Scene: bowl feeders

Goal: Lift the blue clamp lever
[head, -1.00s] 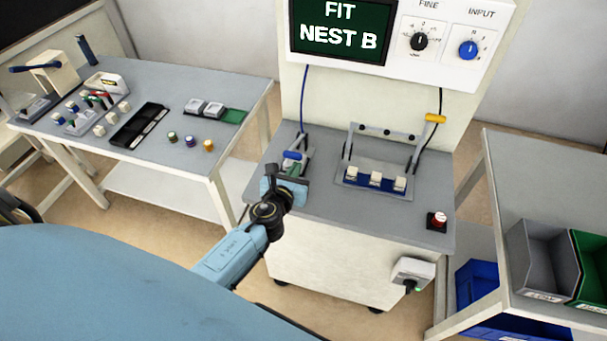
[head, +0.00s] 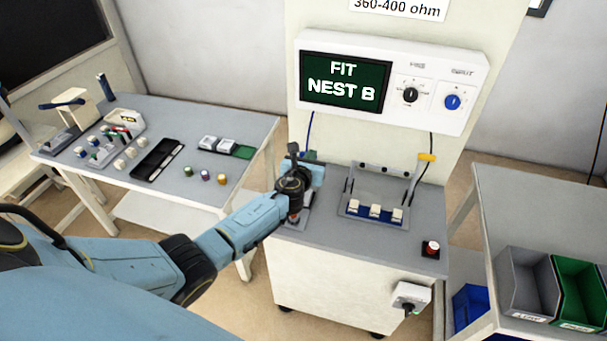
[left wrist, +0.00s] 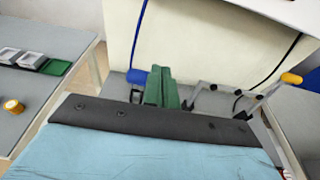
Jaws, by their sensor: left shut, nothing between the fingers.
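My left gripper (head: 309,156) is over the left part of the grey test bench (head: 345,235). Its green fingers show in the left wrist view (left wrist: 162,86). They are shut together with nothing between them. The blue clamp lever's handle (left wrist: 136,77) shows just left of the fingers in the left wrist view, partly hidden behind my gripper's body. I cannot tell whether the fingers touch it. In the head view my wrist and gripper cover most of the clamp. My right gripper is not in view.
A fixture with several white blocks (head: 375,211) and a yellow-handled lever (head: 427,157) stands right of my gripper. A red button (head: 431,248) is at the bench's right edge. The screen (head: 345,82) reads FIT NEST B. A parts table (head: 195,128) is left; bins (head: 535,280) are right.

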